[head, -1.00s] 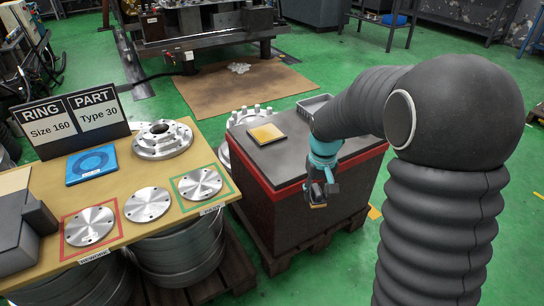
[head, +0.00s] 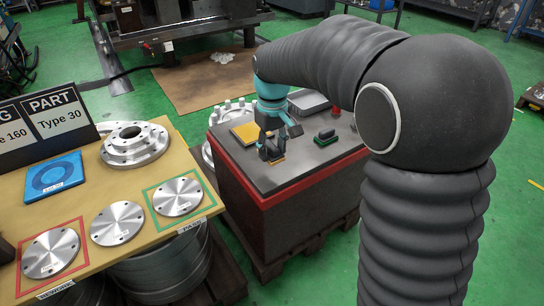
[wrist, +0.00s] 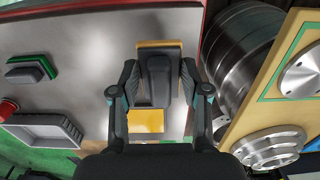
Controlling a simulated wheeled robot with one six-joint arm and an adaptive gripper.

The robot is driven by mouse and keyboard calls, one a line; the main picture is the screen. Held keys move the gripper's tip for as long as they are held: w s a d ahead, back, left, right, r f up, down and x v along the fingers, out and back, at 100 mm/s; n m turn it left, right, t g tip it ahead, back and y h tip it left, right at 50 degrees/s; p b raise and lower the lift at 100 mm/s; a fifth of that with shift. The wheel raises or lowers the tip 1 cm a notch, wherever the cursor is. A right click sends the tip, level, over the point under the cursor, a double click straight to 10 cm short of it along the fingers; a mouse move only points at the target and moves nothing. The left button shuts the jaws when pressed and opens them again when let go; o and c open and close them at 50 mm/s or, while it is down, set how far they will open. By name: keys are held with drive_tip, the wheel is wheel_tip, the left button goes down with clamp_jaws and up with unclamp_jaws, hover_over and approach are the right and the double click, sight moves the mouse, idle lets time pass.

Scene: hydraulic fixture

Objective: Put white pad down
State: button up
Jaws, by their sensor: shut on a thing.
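My gripper (head: 271,148) is shut on a dark grey hand pad (wrist: 158,72) with an orange-yellow base edge (wrist: 158,44). No white shows on it. In the head view the held pad (head: 276,160) is low over the front left part of the grey top of the dark cabinet (head: 285,180). I cannot tell whether it touches the top. A flat yellow sheet (head: 243,134) lies behind it on the top, and shows in the wrist view (wrist: 146,121). A dark pad with a green base (head: 325,138) stands to the right, also in the wrist view (wrist: 30,70).
A grey tray (head: 309,104) and a red button (head: 335,112) are at the back of the top. The wooden table (head: 150,225) at left carries metal discs, a flanged ring (head: 135,145) and a blue plate (head: 54,176). The front right of the top is bare.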

sight(272, 146)
drive_tip(key=w+f, duration=0.2)
drive_tip(key=w, duration=0.1)
drive_tip(key=shift+f, duration=1.95)
drive_tip(key=shift+f, duration=0.1)
drive_tip(key=o, duration=1.2)
wheel_tip(272, 146, up, 12)
drive_tip(key=shift+f+p, duration=0.25)
drive_tip(key=shift+p, duration=0.2)
drive_tip(key=shift+r, duration=0.4)
